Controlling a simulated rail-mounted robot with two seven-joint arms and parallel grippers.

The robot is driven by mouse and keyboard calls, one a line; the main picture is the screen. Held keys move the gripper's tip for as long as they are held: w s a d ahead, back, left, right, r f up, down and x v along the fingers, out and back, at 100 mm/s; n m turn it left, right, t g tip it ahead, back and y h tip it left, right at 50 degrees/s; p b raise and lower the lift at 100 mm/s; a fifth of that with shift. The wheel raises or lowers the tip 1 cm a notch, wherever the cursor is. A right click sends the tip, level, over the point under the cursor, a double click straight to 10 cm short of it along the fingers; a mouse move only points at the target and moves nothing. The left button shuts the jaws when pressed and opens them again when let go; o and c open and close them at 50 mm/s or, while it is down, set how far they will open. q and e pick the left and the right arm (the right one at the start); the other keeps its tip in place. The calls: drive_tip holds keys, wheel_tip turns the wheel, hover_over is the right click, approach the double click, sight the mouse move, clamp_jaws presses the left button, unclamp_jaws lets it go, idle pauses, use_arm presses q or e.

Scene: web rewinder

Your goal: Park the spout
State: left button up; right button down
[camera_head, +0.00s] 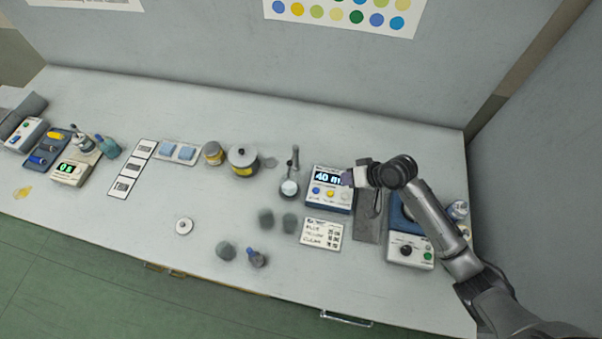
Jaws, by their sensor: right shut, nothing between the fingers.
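A dosing unit (319,204) with a lit display reading about 40 ml and several coloured buttons stands right of the bench's middle. Just right of it is a dark grey plate (366,229) with a thin curved dark part (376,208) on it, possibly the spout; I cannot tell for sure. My right gripper (349,178) is shut and empty, over the display's right edge and the plate's top. Its wrist hides part of the plate, and I cannot tell whether it touches anything. My left gripper is not in view.
A blue-and-white device (410,251) stands under my right forearm. A scale (72,172) is at left.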

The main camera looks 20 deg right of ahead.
drive_tip(key=m+t+y, duration=0.1)
drive_tip(key=m, duration=0.1)
drive_tip(key=w+a+r+m+t+y, duration=0.1)
drive_tip(key=m, duration=0.2)
drive_tip(key=w+m+y, duration=0.1)
drive_tip(key=m, duration=0.2)
drive_tip(key=shift+w+a+r+t, duration=0.15)
drive_tip(key=shift+a+r+t, duration=0.1)
drive_tip(key=shift+t, duration=0.15)
approach(292, 159)
drive_tip(key=a, duration=0.4)
drive_tip(key=shift+x, duration=1.1)
